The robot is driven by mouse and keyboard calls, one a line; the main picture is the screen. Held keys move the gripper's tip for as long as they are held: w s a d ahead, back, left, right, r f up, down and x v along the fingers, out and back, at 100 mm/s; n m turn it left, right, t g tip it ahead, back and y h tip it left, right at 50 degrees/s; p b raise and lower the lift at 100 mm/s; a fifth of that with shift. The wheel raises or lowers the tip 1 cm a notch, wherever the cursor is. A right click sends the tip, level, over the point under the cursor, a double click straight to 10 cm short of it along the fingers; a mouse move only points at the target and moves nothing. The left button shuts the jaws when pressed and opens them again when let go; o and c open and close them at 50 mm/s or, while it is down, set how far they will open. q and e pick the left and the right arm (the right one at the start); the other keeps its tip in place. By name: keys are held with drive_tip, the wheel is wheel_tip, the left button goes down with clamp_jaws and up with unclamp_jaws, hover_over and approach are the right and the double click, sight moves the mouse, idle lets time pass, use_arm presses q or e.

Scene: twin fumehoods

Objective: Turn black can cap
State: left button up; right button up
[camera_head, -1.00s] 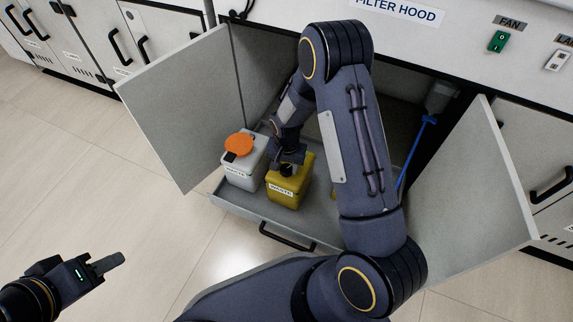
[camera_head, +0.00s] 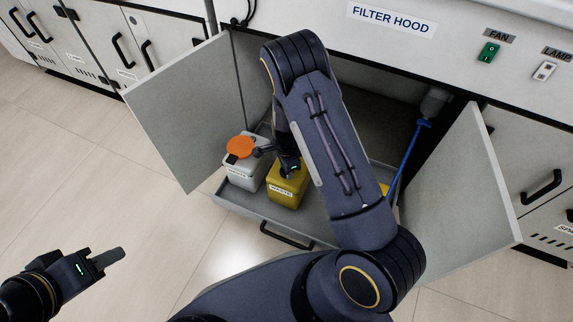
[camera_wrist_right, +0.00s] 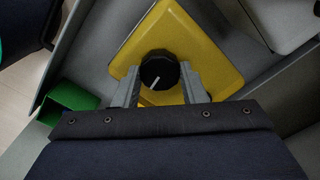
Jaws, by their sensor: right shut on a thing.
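The yellow waste can (camera_head: 287,192) stands in the pulled-out drawer, partly hidden under my right arm. In the right wrist view the yellow can (camera_wrist_right: 207,45) has a round black cap (camera_wrist_right: 158,70) with a white line mark on it. My right gripper (camera_wrist_right: 160,86) is over the can with its two fingers on either side of the black cap, shut on it. In the head view the cap is hidden by the gripper. My left gripper (camera_head: 105,259) is at the lower left above the floor, away from the can; its jaw gap does not show clearly.
The drawer (camera_head: 305,229) has a black handle. Open cabinet doors flank it on the left (camera_head: 185,110) and right (camera_head: 465,190). A green object (camera_wrist_right: 70,105) shows in the wrist view.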

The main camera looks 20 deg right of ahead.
drive_tip(key=shift+m+p, duration=0.4)
drive_tip(key=shift+m, duration=0.7)
drive_tip(key=o, duration=1)
drive_tip(key=shift+r, duration=0.1)
wheel_tip(320, 180, up, 6)
drive_tip(key=p, duration=0.3)
drive_tip(key=shift+r, duration=0.8)
